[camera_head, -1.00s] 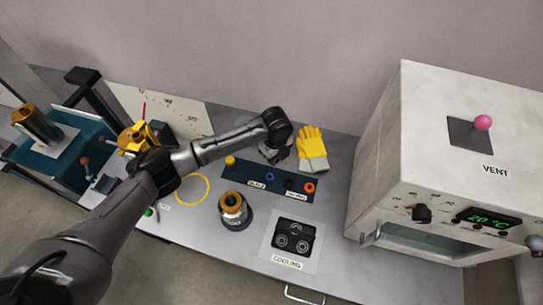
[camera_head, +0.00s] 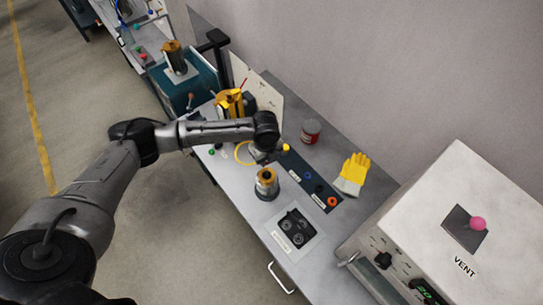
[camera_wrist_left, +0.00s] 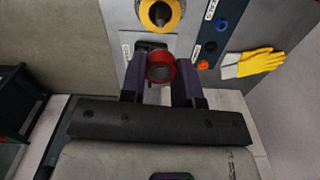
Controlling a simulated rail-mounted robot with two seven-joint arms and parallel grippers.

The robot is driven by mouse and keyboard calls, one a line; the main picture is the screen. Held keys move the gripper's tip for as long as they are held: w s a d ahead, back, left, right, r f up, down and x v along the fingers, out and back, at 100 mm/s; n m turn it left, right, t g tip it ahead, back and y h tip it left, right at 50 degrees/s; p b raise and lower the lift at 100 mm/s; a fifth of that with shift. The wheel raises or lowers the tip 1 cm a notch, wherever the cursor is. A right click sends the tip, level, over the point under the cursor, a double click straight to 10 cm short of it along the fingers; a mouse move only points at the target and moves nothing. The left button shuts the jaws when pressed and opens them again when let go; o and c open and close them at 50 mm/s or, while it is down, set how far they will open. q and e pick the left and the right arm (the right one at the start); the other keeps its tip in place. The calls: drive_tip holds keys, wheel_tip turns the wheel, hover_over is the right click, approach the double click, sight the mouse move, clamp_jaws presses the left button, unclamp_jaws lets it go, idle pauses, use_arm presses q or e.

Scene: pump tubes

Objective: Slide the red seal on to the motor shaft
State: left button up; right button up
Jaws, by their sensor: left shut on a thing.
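The red seal (camera_wrist_left: 160,68) is a short red ring, held between the two fingers of my left gripper (camera_wrist_left: 160,80) in the wrist view. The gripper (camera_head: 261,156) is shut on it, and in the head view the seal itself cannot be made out. The motor (camera_head: 266,186) stands upright on the bench, a silver body with an orange-brass top, just below the gripper in the head view. Its dark shaft (camera_wrist_left: 160,14) shows inside an orange-yellow ring at the top of the wrist view. Seal and shaft appear apart there. My right gripper is out of view.
A dark blue strip (camera_head: 296,172) holds blue, black and orange rings right of the motor. A red can (camera_head: 310,131), yellow gloves (camera_head: 354,168) and a grey vent oven (camera_head: 450,215) lie beyond. A COOLING plate (camera_head: 293,229) lies in front; a yellow machine (camera_head: 230,103) stands behind left.

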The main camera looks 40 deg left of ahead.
sight(267, 163)
use_arm(q)
drive_tip(key=shift+a, duration=0.1)
idle(0.4)
drive_tip(key=shift+r+p, duration=0.1)
drive_tip(key=shift+p, duration=0.35)
drive_tip(key=shift+f+b, duration=0.7)
drive_tip(key=shift+f, duration=0.95)
drive_tip(key=shift+f+b, duration=0.6)
drive_tip(key=shift+f, duration=0.8)
drive_tip(key=shift+p, duration=0.45)
drive_tip(key=shift+r+p, duration=0.1)
drive_tip(key=shift+p, duration=0.2)
drive_tip(key=shift+p, duration=0.4)
